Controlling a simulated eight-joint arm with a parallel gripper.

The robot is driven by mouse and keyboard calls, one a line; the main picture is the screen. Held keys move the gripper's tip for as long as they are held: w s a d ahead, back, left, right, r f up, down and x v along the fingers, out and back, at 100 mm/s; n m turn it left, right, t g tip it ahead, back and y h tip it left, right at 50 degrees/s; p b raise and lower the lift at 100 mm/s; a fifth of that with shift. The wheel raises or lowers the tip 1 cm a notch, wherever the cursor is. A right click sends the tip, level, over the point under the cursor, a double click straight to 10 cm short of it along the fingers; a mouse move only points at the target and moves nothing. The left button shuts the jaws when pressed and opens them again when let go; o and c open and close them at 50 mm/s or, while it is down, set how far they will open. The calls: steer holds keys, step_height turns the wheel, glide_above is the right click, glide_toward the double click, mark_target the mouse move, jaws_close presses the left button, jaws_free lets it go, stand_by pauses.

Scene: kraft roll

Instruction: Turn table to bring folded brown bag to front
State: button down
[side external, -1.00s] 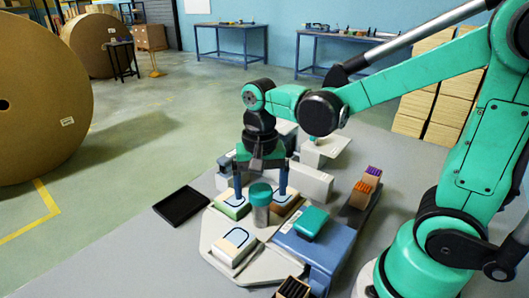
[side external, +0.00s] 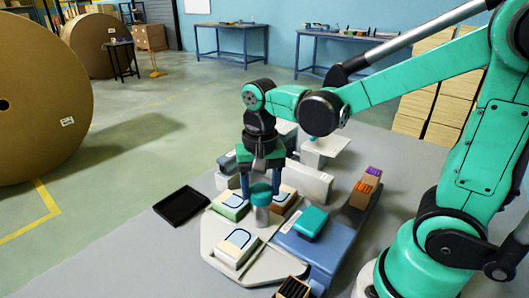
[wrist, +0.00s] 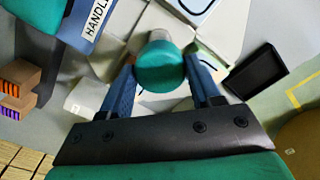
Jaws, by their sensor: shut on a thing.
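A pale turntable (side external: 268,272) stands on the grey table, with a knob (side external: 261,207) with a green top at its middle. Around the knob sit a tan-brown block (side external: 286,199) at the back right, a green-edged one (side external: 231,207) at the back left and a whitish one (side external: 236,247) at the front. The tan-brown one looks like the folded brown bag, partly hidden by my gripper. My gripper (side external: 262,187) points down and is shut on the knob. In the wrist view the blue fingers flank the round green knob top (wrist: 161,66).
A black tray (side external: 181,205) lies left of the turntable. A blue unit (side external: 315,245) with a green block (side external: 311,222) stands close on the right. Small boxes (side external: 364,192) of orange and purple items stand beyond it. A dark-slotted box (side external: 293,288) is at the front.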

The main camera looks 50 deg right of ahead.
steer(key=shift+n, duration=8.7)
steer(key=shift+c, duration=0.8)
jaws_free()
